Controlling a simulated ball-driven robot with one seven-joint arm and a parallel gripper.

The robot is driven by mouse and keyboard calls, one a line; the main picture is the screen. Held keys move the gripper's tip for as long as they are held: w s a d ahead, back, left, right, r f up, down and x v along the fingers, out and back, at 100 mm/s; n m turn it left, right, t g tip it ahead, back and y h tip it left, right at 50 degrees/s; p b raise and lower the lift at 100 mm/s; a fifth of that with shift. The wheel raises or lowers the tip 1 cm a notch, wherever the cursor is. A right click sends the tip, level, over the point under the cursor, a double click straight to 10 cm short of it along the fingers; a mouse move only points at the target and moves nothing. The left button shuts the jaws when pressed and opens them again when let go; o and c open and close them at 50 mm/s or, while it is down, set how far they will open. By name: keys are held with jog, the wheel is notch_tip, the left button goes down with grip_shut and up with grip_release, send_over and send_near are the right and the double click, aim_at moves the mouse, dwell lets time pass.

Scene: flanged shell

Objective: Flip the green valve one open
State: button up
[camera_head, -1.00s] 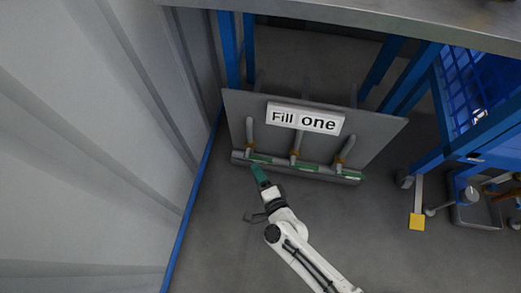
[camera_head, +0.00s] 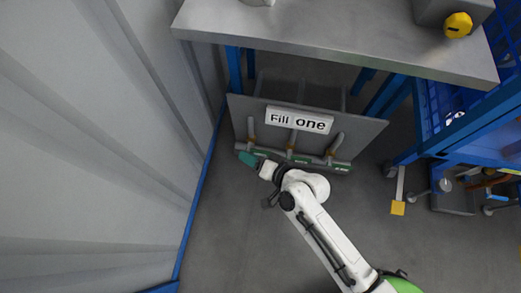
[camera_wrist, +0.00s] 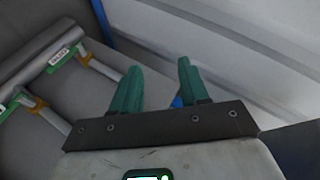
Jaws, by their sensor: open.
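Several valves with green handles sit in a row along a grey pipe at the foot of a grey panel (camera_head: 357,128). In the head view I see a middle green handle (camera_head: 300,158) and a right one (camera_head: 341,168); their small labels are not readable. The wrist view shows a labelled green handle (camera_wrist: 60,60) and part of another (camera_wrist: 14,99), left of my fingers. My gripper (camera_wrist: 158,68) has green fingers, spread apart with nothing between them. In the head view my gripper (camera_head: 247,159) is by the left end of the pipe, partly covering that area.
A grey tabletop (camera_head: 330,38) on blue legs is above. A pale corrugated wall (camera_head: 110,150) stands close on the left. A blue cart (camera_head: 450,135) is at right. The floor in front is clear.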

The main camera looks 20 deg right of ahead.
jog(key=r+p, duration=0.1)
jog(key=s+d+r+n+g+p, duration=0.1)
jog(key=r, duration=0.1)
jog(key=s+r+n+g+p, duration=0.1)
jog(key=shift+s+d+r, duration=0.15)
jog(key=shift+d+r, duration=0.1)
jog(key=shift+r, duration=0.15)
dwell(0.4)
jog(key=s+d+r+n+g+h, duration=0.2)
jog(key=s+d+r+g+h, duration=0.15)
jog(key=s+d, duration=0.45)
jog(key=s+d+r+n+g+h, duration=0.3)
jog(key=s+d+r+g, duration=0.15)
jog(key=s+d, duration=0.35)
notch_tip(320, 180, up, 17)
jog(key=p, duration=1.8)
jog(key=shift+s+a, duration=0.3)
jog(key=shift+s, duration=0.15)
jog(key=shift+y, duration=0.25)
